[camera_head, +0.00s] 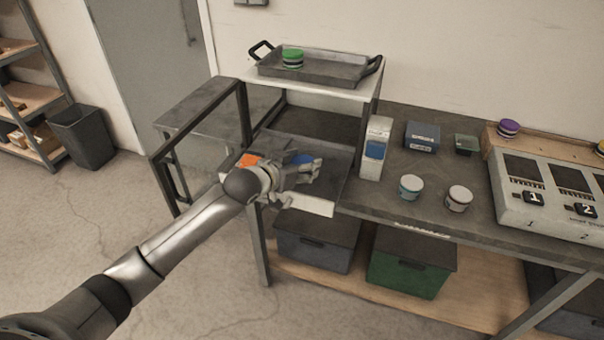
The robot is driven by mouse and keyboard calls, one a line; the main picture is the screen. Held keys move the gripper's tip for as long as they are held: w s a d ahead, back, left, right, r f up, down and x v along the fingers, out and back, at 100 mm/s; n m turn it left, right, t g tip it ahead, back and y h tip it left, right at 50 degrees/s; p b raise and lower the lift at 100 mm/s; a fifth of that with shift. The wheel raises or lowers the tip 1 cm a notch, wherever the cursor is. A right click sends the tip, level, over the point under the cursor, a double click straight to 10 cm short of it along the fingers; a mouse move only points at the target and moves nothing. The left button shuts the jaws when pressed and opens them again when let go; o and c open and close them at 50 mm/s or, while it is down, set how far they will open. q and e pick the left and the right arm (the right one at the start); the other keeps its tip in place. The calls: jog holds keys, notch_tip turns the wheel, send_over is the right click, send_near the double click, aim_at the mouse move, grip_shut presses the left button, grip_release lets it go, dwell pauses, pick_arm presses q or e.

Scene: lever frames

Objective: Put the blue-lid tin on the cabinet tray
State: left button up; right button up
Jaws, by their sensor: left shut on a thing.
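The blue-lid tin (302,158) shows only as a patch of blue behind my left gripper (308,172), which is shut on it. The gripper is at the open front of the cabinet, above its lower level; whether the tin touches a surface there I cannot tell. A dark tray (346,68) with black handles stands on the cabinet's pale top (362,92). A green-lid tin (292,58) sits in that tray, left of its middle. My right gripper is not in view.
An orange item (249,160) lies just left of my gripper. Right of the cabinet, the worktop (425,210) bears a blue-and-white carton (375,148), two pale tins (411,187), a blue box (422,136) and a numbered device (550,200). Lidded bins (410,275) stand below.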

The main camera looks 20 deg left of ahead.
pick_arm(q)
jog(key=shift+w+f, duration=0.4)
jog(key=shift+f, duration=0.05)
jog(key=shift+w+f, duration=0.1)
jog(key=shift+f, duration=1.6)
jog(key=shift+f, duration=0.2)
jog(key=o, duration=1.1)
jog(key=shift+r, duration=0.25)
jog(key=shift+s+a, duration=0.15)
jog(key=shift+s, duration=0.25)
jog(key=v, duration=1.1)
jog(key=shift+s+a, duration=0.1)
jog(key=shift+a, duration=0.05)
